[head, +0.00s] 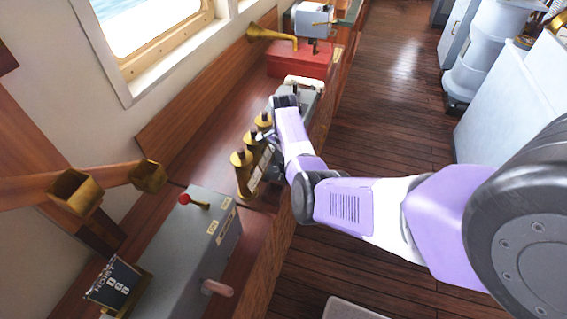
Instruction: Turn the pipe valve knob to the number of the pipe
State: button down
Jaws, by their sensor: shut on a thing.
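Several brass pipe fittings with dark tops stand in a row on the wooden counter: a near one (241,160), a middle one (250,139) and a far one (264,119). A pale plate with small markings (256,172) is beside them; its numbers are too small to read. My arm reaches in from the right and bends down at the row. My gripper (266,138) is at the right side of the fittings, close to the middle and far ones, shut on what seems to be a valve knob there. The fingertips and most of the knob are hidden, so its setting cannot be read.
A grey control box (185,245) with a red-knobbed lever (185,199) stands nearer on the counter. A grey device (303,90) and a red box (300,62) with a brass horn (268,35) are beyond. The wooden floor (400,130) right of the counter is open.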

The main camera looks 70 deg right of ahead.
jog(key=shift+r, duration=0.1)
jog(key=c, duration=1.1)
grip_release()
jog(key=shift+o, duration=0.2)
jog(key=shift+r+b, duration=0.4)
jog(key=shift+r, duration=3.45)
